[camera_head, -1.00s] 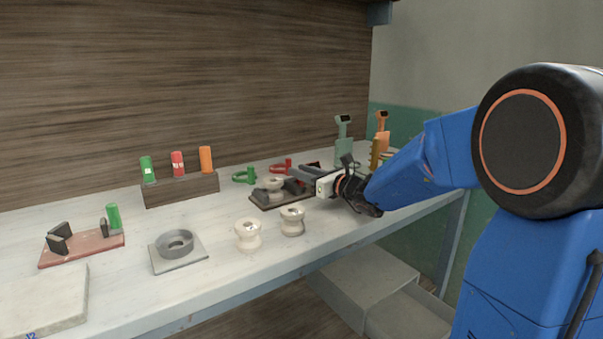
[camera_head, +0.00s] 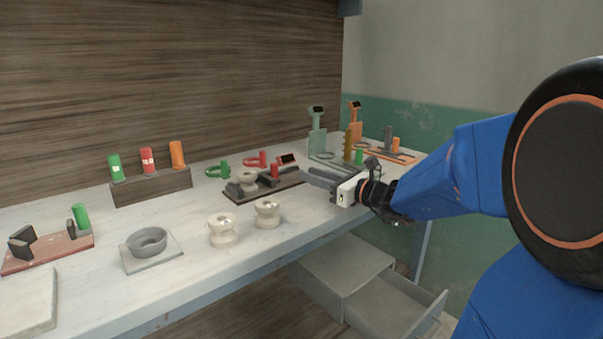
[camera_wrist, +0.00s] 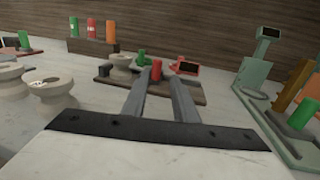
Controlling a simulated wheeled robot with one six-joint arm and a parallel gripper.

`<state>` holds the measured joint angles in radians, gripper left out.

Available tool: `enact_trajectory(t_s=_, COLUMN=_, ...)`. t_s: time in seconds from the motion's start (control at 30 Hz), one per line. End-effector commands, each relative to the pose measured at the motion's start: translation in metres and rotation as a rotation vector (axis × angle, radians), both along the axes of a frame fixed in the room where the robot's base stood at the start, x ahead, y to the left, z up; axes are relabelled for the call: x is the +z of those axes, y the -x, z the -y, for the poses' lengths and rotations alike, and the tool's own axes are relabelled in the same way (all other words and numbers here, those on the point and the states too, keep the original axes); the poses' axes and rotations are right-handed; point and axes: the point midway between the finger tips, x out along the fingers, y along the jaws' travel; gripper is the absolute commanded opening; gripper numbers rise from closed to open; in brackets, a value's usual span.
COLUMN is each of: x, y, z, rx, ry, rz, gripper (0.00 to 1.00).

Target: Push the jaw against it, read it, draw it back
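A dark fixture plate (camera_head: 233,194) on the bench carries a pale spool-shaped clay piece (camera_head: 247,180), grey blocks, a red upright handle (camera_head: 274,171) and a red-framed dark display (camera_head: 287,159). My gripper (camera_head: 308,177) is just right of this plate, its fingers pointing left towards it. In the wrist view, the two grey fingers (camera_wrist: 160,82) are apart with nothing visible between them. The red handle (camera_wrist: 156,69) shows ahead, between the fingertip lines. The display (camera_wrist: 186,68) is too small to read. Whether a finger touches anything cannot be told.
Two pale spools (camera_head: 223,231) (camera_head: 267,214) stand in front of the plate. A grey ring on a slab (camera_head: 150,262) is left. Green (camera_head: 317,145) and orange (camera_head: 355,131) gauge stands are behind right. A rack (camera_head: 150,187) holds three coloured cylinders.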

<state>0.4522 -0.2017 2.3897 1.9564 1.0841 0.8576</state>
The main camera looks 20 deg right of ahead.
Motion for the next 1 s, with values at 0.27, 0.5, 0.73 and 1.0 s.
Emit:
enact_trajectory(t_s=0.27, x=0.000, y=0.021, z=0.013, rx=-0.002, ry=0.001, rz=0.000, gripper=0.26)
enact_trajectory(t_s=0.5, x=0.000, y=0.025, z=0.014, rx=0.000, ry=0.000, rz=0.000, gripper=0.26)
enact_trajectory(t_s=0.73, x=0.000, y=0.025, z=0.014, rx=0.000, ry=0.000, rz=0.000, gripper=0.26)
enact_trajectory(t_s=1.0, x=0.000, y=0.025, z=0.014, rx=0.000, ry=0.001, rz=0.000, gripper=0.26)
